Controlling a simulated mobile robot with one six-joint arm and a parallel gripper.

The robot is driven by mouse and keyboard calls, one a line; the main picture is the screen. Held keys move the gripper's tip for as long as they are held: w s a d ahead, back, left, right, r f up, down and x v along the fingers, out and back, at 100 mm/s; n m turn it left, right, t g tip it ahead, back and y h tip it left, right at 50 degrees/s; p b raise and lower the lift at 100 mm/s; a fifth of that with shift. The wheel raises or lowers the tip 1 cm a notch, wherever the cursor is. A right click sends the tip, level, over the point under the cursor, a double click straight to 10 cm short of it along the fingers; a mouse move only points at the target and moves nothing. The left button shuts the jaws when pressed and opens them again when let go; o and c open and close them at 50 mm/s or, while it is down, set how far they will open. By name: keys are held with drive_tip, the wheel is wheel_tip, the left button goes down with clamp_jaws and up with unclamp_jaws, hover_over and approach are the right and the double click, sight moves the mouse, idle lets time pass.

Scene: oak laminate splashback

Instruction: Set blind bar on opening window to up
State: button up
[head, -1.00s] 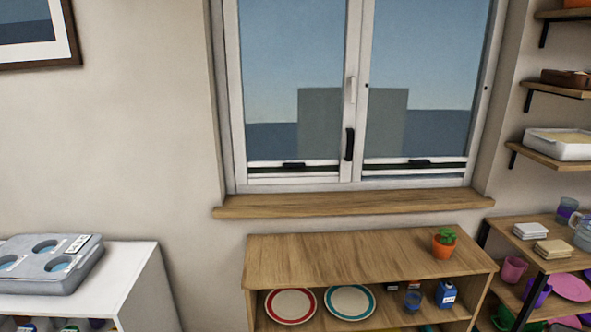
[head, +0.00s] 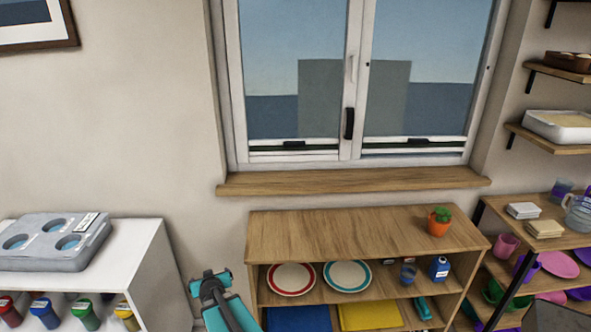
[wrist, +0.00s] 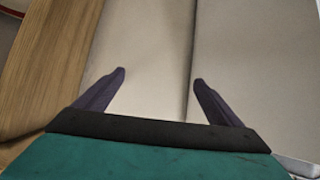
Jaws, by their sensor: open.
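The window (head: 356,75) has two white-framed panes. A pale blind bar (head: 320,148) with a black grip (head: 294,144) lies low across the left pane. A similar bar (head: 385,147) with a black grip (head: 418,140) lies low across the right pane. A black handle (head: 349,123) sits on the middle frame, with a white handle (head: 351,68) above it. My gripper (head: 210,278) is low in the head view, left of the shelf unit and well below the window. In the wrist view my gripper (wrist: 160,78) is open and empty, with pale surfaces beyond its fingers.
A wooden sill (head: 350,181) juts out under the window. A low wooden shelf unit (head: 340,232) with a potted plant (head: 438,222) stands below it. A white cabinet (head: 140,250) is at left, wall shelves (head: 560,72) at right. Bare wall shows left of the window.

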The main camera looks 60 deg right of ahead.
drive_tip(key=d+r+t+h, duration=0.2)
drive_tip(key=d+r, duration=0.5)
drive_tip(key=r, duration=0.2)
drive_tip(key=m+h+p, duration=0.4)
drive_tip(key=h+p, duration=0.1)
drive_tip(key=h, duration=0.1)
approach(295, 145)
drive_tip(key=v, duration=0.5)
drive_tip(key=shift+a+f, duration=0.15)
drive_tip(key=shift+a, duration=0.15)
drive_tip(key=shift+d, duration=0.1)
drive_tip(key=shift+p+x, duration=0.45)
drive_tip(key=shift+x, duration=6.4)
drive_tip(key=shift+c, duration=0.4)
drive_tip(key=shift+s, duration=0.1)
drive_tip(key=c, duration=1.4)
